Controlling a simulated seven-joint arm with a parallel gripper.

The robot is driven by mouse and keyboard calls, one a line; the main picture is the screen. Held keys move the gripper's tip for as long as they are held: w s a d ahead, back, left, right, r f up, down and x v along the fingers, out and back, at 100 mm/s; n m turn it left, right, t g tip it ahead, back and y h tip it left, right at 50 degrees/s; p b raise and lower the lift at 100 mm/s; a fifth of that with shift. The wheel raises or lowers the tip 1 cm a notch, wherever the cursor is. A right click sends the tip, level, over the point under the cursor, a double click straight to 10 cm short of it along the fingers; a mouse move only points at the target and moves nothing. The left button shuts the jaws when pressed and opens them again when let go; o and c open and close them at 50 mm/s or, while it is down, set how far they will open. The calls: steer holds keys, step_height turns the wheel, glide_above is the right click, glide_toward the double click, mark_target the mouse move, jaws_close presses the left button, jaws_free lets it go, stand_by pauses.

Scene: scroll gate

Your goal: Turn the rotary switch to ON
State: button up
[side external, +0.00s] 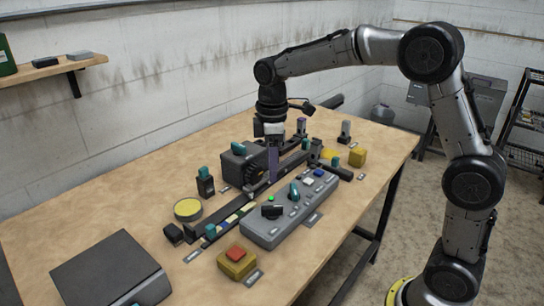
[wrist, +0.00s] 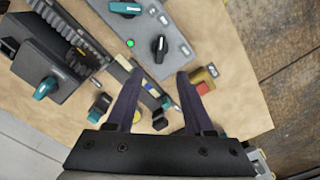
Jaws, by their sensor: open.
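A grey control panel (side external: 275,222) lies on the table. It carries a black rotary knob (side external: 271,211), a teal rotary knob (side external: 294,190), a lit green lamp (side external: 270,198), and white and blue buttons. In the wrist view, the black knob (wrist: 160,47) shows a white pointer line, and the teal knob (wrist: 125,8) is at the top edge. The labels are too small to read, so I cannot tell which knob is marked ON. My gripper (side external: 273,178) points down above the table behind the panel. In the wrist view, my gripper (wrist: 157,72) is open, with nothing between its fingers.
A dark box with a teal knob (side external: 240,149) stands behind the panel, beside a long dark rail. A red button on a yellow box (side external: 236,256), a yellow round pad (side external: 188,209) and a dark flat box (side external: 110,270) are nearby.

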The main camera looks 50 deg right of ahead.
steer(key=shift+r, duration=1.25)
